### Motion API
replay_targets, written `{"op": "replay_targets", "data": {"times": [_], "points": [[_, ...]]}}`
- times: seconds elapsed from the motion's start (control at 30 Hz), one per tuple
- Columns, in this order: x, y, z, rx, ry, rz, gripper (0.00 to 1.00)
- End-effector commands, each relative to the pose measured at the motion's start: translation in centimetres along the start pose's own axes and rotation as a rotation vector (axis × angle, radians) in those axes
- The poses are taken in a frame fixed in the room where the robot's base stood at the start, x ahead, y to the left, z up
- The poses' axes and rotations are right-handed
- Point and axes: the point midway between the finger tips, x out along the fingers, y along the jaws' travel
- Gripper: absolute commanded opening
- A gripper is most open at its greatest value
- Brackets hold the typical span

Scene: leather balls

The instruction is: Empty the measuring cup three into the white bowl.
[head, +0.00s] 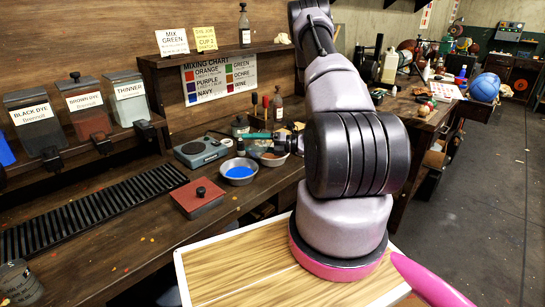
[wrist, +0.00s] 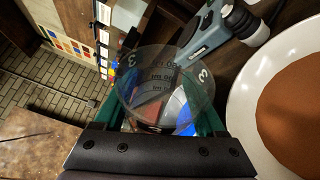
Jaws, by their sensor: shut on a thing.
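The measuring cup three (wrist: 166,82) is clear, with a white 3 and volume marks on its wall. It is between the green fingers of my gripper (wrist: 162,118) in the wrist view, and the gripper is shut on it. I cannot tell what is inside; blue and red shapes show through its wall. The white bowl (wrist: 236,105) holds a brown fill and stands right of the cup in the wrist view, apart from it. In the head view the bowl (head: 284,161) is partly hidden by my arm. My gripper's teal finger (head: 258,136) shows above the bowls there.
A grey bowl of blue liquid (head: 238,171) stands left of the white bowl. A red lidded box (head: 196,198) lies nearer, and a grey scale (head: 202,150) stands behind. Dye dispensers (head: 86,108) line the left. Bottles and a can stand behind the bowls.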

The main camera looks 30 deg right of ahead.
Motion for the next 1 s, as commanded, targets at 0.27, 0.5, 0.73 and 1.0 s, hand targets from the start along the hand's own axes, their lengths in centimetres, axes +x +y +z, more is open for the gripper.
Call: {"op": "replay_targets", "data": {"times": [0.27, 0.5, 0.73, 1.0], "points": [[0.1, -0.3, -0.3, -0.374, 0.054, -0.156, 0.02], [0.7, 0.2, -1.7, -0.665, 0.097, -0.277, 0.02], [1.3, 0.4, -3.1, -0.882, 0.13, -0.367, 0.02], [1.7, 0.3, -4.1, -1.055, 0.155, -0.438, 0.02]]}}
